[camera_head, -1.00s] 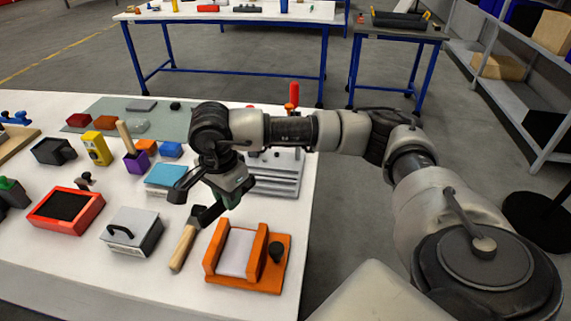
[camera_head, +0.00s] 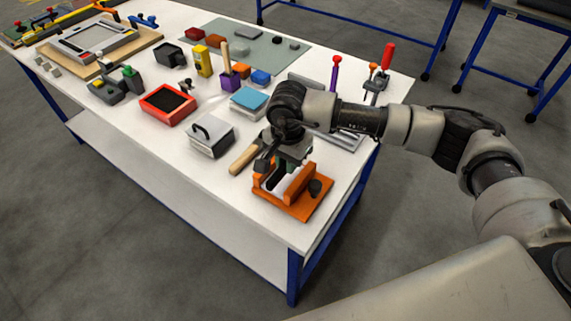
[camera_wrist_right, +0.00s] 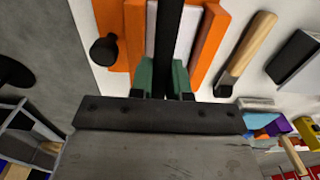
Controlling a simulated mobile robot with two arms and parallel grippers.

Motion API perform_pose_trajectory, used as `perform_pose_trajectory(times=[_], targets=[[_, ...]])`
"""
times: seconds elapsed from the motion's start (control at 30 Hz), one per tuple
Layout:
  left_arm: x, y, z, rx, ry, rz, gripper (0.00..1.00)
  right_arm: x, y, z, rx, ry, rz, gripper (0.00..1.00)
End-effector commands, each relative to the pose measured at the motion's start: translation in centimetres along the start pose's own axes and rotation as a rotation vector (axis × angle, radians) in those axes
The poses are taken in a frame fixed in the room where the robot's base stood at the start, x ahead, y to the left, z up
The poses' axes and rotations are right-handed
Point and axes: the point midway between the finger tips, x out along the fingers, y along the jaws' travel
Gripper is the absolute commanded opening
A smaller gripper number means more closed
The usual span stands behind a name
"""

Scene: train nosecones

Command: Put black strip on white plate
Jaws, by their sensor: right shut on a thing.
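My right gripper (camera_head: 281,166) is over the orange fixture (camera_head: 317,187) near the table's front right corner. In the right wrist view its green-tipped fingers (camera_wrist_right: 163,82) are shut on a long black strip (camera_wrist_right: 168,40). The strip runs lengthwise over the white plate (camera_wrist_right: 190,38), which lies between the orange walls of the fixture (camera_wrist_right: 213,35). The plate shows on both sides of the strip. I cannot tell whether strip and plate touch. In the head view the gripper hides most of the plate. My left gripper is not in view.
A wooden-handled tool (camera_head: 244,157) lies close left of the fixture. A grey block with a handle (camera_head: 211,137), a blue-topped block (camera_head: 249,101) and a red tray (camera_head: 168,104) stand farther left and back. A black knob (camera_wrist_right: 104,50) stands on the fixture.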

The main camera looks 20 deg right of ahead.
Motion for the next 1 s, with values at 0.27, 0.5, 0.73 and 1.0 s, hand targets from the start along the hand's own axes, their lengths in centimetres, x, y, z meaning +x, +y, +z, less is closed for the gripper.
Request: perform_pose_trajectory(times=[0.27,0.5,0.73,1.0], targets=[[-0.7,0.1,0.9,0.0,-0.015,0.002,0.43,1.4,-1.6,-1.1,0.001,-0.002,0.001,0.0],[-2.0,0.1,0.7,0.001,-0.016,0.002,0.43,4.5,-1.5,-1.1,0.002,-0.004,0.004,0.0],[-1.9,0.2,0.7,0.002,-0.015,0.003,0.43,5.2,-1.6,-1.1,0.001,-0.001,-0.001,0.0],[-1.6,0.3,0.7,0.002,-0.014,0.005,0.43,5.5,-1.6,-1.1,0.001,-0.001,0.0,0.26]])
